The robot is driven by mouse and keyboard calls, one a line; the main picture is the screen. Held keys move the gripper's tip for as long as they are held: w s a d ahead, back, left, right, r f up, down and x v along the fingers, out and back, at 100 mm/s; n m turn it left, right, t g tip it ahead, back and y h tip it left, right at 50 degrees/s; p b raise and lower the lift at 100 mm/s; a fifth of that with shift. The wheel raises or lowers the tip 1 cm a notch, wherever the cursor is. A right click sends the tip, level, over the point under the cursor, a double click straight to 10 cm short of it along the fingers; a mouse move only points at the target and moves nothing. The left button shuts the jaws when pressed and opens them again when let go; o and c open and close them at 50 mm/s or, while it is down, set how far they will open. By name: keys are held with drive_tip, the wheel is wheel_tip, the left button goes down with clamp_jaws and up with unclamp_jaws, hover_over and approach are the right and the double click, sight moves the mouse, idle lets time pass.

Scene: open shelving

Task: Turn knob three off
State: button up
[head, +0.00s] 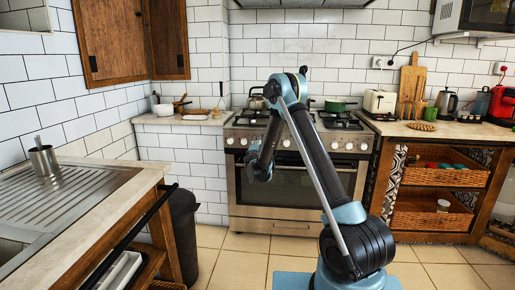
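The stove (235,185) stands against the back wall, with a row of round knobs along its front panel. Two knobs show at the left, the outer one (230,140) and the one beside it (243,141). More show at the right, among them a knob (349,146). My arm crosses the middle of the panel and hides part of the row. Which knob is number three, and how each is turned, is too small to tell. My gripper (259,173) hangs in front of the oven door, below the knob row. Its fingers are too small and dark to read.
A green pot (335,105) and a kettle (257,101) stand on the stove top. A counter with a steel sink (60,205) is at the left, with a dark bin (184,235) beside it. A wooden unit with baskets (430,213) is at the right. Tiled floor is clear before the oven.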

drive_tip(key=s, duration=1.1)
drive_tip(key=shift+s+f, duration=0.2)
drive_tip(key=shift+f, duration=0.2)
drive_tip(key=s+d+r+m+g+h, duration=0.2)
drive_tip(key=d+r+m, duration=0.15)
drive_tip(key=d, duration=0.45)
drive_tip(key=s+d+r+m+g+h, duration=0.1)
drive_tip(key=d+r+m+h, duration=0.15)
drive_tip(key=d+r, duration=0.35)
drive_tip(key=s+d+r+m+g+h, duration=0.15)
drive_tip(key=s+d+m+g, duration=0.4)
drive_tip(key=s+d, duration=0.9)
drive_tip(key=s+d+f+m+g+y, duration=0.15)
drive_tip(key=s+d, duration=0.25)
drive_tip(key=s, duration=0.5)
drive_tip(key=s+d+f+m+g+y, duration=0.1)
drive_tip(key=s+d+m+g, duration=0.25)
drive_tip(key=s, duration=0.45)
drive_tip(key=s+a+f+m+g+y, duration=0.1)
drive_tip(key=s+f, duration=0.3)
drive_tip(key=s, duration=0.6)
drive_tip(key=s+a+f+m+g+y, duration=0.2)
drive_tip(key=s+a+f+y, duration=0.1)
drive_tip(key=s, duration=0.8)
drive_tip(key=shift+s+f, duration=0.2)
drive_tip(key=shift+f, duration=0.25)
